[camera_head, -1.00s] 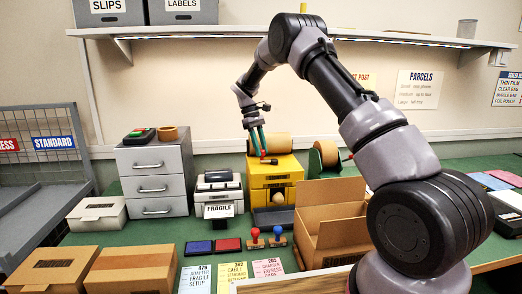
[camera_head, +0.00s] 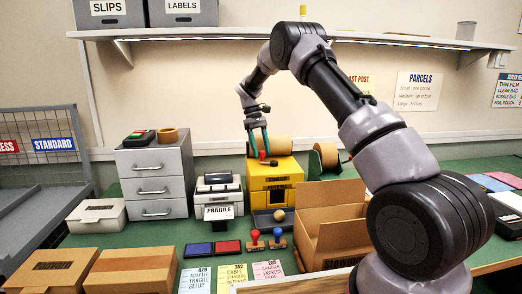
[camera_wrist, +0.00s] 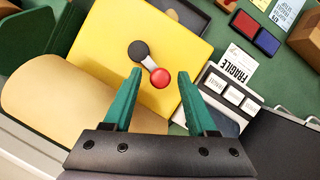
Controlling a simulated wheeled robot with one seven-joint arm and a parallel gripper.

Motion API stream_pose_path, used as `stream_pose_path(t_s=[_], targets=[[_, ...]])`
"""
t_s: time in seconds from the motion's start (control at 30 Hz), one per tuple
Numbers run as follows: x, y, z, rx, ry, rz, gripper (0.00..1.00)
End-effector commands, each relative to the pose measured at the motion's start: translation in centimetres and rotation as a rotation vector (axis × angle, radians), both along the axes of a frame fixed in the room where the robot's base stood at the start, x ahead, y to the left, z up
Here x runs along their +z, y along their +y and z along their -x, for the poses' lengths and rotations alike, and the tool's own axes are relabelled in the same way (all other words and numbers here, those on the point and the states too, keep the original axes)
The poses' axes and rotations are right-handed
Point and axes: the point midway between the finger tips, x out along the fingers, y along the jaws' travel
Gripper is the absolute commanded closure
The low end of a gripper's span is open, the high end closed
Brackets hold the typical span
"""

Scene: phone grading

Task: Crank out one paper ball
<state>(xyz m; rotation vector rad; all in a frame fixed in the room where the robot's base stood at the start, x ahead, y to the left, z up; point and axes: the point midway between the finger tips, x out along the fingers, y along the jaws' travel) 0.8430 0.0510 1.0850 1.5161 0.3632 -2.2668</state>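The yellow machine (camera_head: 285,167) stands at the back of the green bench, with a crank on top. The crank's red knob (camera_wrist: 160,78) and black hub (camera_wrist: 138,51) show in the wrist view. My gripper (camera_wrist: 160,72) is open above the machine, with its green fingers apart on either side of the red knob; I see gaps between knob and fingers. It also shows in the head view (camera_head: 258,150). A beige paper ball (camera_head: 279,215) lies in the dark tray (camera_head: 264,222) at the machine's front. The tan paper roll (camera_wrist: 68,97) lies behind the crank.
The label printer (camera_head: 219,190) stands left of the machine, with grey drawers (camera_head: 155,178) beyond it. An open cardboard box (camera_head: 335,225) is close at the right. Two stamps (camera_head: 266,238) stand in front of the tray. A shelf (camera_head: 220,32) runs above.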

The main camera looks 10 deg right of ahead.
Motion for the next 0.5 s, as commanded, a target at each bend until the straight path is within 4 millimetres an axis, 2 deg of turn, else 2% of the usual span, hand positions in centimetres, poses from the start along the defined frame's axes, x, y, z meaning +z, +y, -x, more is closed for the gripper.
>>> stream_pose_path(t_s=[0.33,0.5], targets=[[0.1,0.0,-0.1,0.000,0.000,0.000,0.39],[2.0,0.4,-0.8,0.000,-0.003,-0.001,0.39]])
